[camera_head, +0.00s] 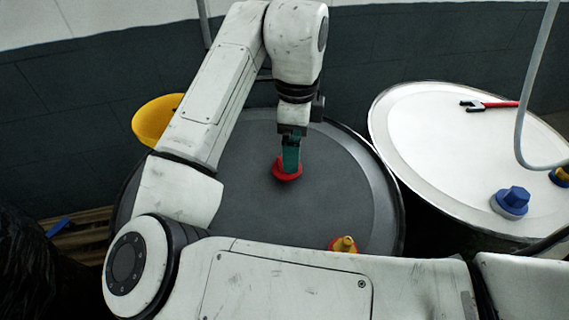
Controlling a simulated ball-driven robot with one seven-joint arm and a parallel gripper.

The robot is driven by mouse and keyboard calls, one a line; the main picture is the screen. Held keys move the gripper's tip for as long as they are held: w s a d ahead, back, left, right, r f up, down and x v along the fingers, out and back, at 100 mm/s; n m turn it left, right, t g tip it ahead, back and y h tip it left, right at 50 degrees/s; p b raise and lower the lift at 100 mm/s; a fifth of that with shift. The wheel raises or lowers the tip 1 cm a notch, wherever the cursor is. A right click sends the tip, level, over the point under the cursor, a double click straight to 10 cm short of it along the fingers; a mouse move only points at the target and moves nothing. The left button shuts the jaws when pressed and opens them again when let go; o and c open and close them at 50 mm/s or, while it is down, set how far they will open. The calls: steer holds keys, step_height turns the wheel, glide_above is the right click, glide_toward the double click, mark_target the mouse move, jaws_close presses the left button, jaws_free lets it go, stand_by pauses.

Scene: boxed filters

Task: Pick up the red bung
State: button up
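The red bung (287,174) is a small round red piece on the grey drum lid (345,195), near its middle. My gripper (291,160) points down right over it, and its teal fingers meet the top of the bung. The fingers and wrist cover part of the bung. I cannot tell whether the fingers are closed on it or only around it. The bung appears to rest on the lid.
A yellow and red bung (344,245) sits at the lid's near edge, partly behind my arm. A white drum lid (430,165) at right carries a blue bung (511,202) and a red-handled wrench (490,104). A yellow funnel-like piece (155,118) stands behind my arm.

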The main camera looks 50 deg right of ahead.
steer(key=shift+w+a+f+p, duration=0.1)
steer(key=shift+f+p, duration=0.1)
steer(key=shift+f, duration=0.75)
steer(key=shift+w+a+f+p, duration=0.1)
steer(key=shift+a+f+p, duration=0.05)
steer(key=shift+f, duration=0.75)
steer(key=shift+a+f+p, duration=0.1)
steer(key=shift+f+p, duration=0.1)
steer(key=shift+f, duration=0.75)
steer(key=shift+c, duration=0.4)
steer(key=c, duration=1.1)
